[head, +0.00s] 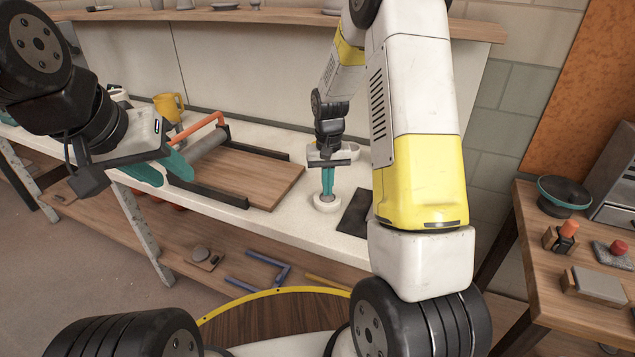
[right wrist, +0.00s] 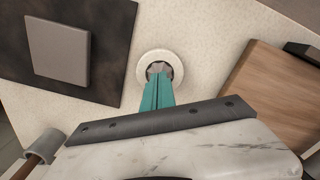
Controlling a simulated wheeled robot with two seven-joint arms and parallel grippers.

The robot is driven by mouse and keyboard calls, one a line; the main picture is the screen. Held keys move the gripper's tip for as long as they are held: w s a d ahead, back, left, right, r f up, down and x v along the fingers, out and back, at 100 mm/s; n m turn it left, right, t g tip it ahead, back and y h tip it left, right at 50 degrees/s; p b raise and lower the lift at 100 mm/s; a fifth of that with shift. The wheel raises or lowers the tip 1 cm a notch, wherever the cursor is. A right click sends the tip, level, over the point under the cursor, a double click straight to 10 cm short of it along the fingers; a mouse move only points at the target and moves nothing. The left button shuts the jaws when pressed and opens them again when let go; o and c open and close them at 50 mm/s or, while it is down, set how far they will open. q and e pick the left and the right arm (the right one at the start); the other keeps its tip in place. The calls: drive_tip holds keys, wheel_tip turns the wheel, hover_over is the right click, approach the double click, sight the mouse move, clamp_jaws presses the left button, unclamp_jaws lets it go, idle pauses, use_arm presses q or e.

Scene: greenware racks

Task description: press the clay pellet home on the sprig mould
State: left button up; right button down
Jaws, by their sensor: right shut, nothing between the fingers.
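The sprig mould (head: 327,208) is a small round white ring-shaped block on the pale worktop. It also shows from above in the right wrist view (right wrist: 160,53). Grey clay (right wrist: 158,67) shows in its hollow, partly hidden by my fingers; I cannot tell how deep it sits. My right gripper (head: 327,193) points down over the mould with its teal fingers shut and nothing between them. The fingertips are at the mould's hollow and seem to touch the clay. My left gripper (head: 162,172) is open and empty at the left, away from the mould.
A wooden board (head: 270,178) with dark rails and a roller (head: 208,140) lies left of the mould. A dark mat (head: 355,213) lies to its right, with a grey square block (right wrist: 57,50) on it. A wooden side table (head: 545,275) is at the right.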

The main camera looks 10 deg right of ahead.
drive_tip(key=shift+r, duration=3.4)
drive_tip(key=shift+r, duration=0.1)
drive_tip(key=s+r+t, duration=0.2)
drive_tip(key=s+r, duration=0.3)
drive_tip(key=r, duration=0.4)
drive_tip(key=s+r+t, duration=0.1)
drive_tip(key=s+r, duration=0.2)
drive_tip(key=s, duration=0.3)
drive_tip(key=s+a+r+n+t+y, duration=0.1)
drive_tip(key=s+r, duration=0.2)
drive_tip(key=s, duration=0.4)
drive_tip(key=s+a+r+t+y, duration=0.1)
drive_tip(key=s+r+t, duration=0.1)
drive_tip(key=s, duration=0.4)
drive_tip(key=shift+s+r, duration=0.15)
drive_tip(key=shift+r, duration=0.6)
